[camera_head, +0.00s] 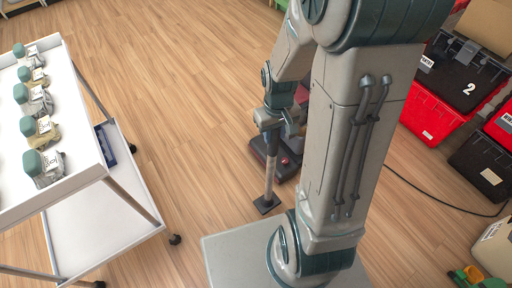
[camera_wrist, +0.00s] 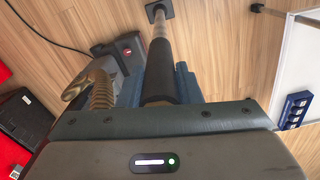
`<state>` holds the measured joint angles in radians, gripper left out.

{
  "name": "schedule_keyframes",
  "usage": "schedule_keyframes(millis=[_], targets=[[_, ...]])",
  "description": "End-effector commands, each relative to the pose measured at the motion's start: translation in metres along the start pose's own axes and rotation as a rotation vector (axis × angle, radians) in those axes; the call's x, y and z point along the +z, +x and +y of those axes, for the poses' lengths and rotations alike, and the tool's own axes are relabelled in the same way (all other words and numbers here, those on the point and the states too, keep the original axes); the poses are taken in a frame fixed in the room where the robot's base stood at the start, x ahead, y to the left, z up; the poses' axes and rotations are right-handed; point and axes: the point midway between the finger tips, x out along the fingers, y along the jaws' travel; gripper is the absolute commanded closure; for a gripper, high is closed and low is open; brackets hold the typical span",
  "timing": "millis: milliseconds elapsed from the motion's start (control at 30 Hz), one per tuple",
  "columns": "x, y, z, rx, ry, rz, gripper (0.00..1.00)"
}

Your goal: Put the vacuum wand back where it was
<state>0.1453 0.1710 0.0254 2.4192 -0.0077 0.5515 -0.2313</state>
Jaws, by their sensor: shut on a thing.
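The vacuum wand (camera_head: 269,178) is a thin pale tube with a dark flat floor head at its lower end. It stands close to upright, its head at or close to the floor. My gripper (camera_head: 270,128) is shut on its upper part, partly hidden by my arm. In the wrist view my gripper (camera_wrist: 159,88) has its teal fingers on both sides of the wand's black grip (camera_wrist: 160,75). The vacuum body (camera_head: 284,160), dark with a red button, sits on the floor just behind the wand. A ribbed tan hose (camera_wrist: 102,92) shows beside the grip.
A white cart (camera_head: 100,215) with several teal-capped items on its top stands at the left. Red and black totes (camera_head: 432,112) are stacked at the right. A black cable (camera_head: 420,190) runs across the floor to the right. Wooden floor (camera_head: 180,90) is clear between cart and vacuum.

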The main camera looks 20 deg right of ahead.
Motion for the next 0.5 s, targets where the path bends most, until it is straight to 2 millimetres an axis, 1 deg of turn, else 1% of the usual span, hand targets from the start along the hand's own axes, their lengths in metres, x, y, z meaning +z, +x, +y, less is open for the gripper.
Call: schedule_keyframes(millis=[33,100,200,300,500], targets=[[-0.01,0.01,-0.006,-0.001,-0.005,-0.002,1.0],[-0.023,0.019,-0.013,-0.001,-0.005,-0.002,1.0],[-0.04,0.03,-0.022,0.0,-0.005,0.0,1.0],[-0.052,0.037,-0.028,0.0,-0.003,0.001,1.0],[-0.06,0.043,-0.033,0.001,0.0,0.001,1.0]])
